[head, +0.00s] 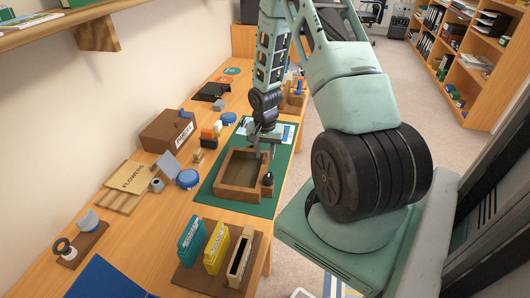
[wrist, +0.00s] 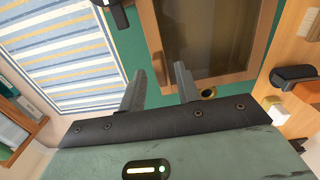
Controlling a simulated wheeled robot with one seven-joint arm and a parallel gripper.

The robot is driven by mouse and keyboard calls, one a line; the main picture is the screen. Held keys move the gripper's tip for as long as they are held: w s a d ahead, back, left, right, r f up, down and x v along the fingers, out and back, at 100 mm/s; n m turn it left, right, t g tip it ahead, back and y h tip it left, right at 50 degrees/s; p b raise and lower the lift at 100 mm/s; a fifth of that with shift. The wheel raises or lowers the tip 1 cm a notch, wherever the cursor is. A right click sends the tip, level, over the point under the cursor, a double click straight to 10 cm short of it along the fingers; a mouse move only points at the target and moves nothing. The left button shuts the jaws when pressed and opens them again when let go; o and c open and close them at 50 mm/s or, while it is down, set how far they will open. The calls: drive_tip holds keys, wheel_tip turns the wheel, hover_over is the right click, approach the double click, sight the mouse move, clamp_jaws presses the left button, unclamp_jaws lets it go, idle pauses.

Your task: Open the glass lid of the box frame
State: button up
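The box frame (head: 224,187) is a shallow wooden frame with a brown inside, lying flat on a green mat (head: 242,205). In the wrist view its wooden rim (wrist: 153,38) and brown inside show at the top. The glass is hard to make out; no raised lid shows. My gripper (head: 254,148) is above the far edge of the frame. In the wrist view its two fingers (wrist: 159,72) are apart, with nothing held, near a corner of the rim. I cannot tell whether they touch it.
A dark knob-like thing (head: 268,179) stands beside the frame's right side. A brown box (head: 167,130) and small blocks (head: 208,138) are to the left.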

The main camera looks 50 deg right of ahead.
drive_tip(key=shift+f, duration=0.3)
clamp_jaws()
drive_tip(key=shift+r, duration=0.1)
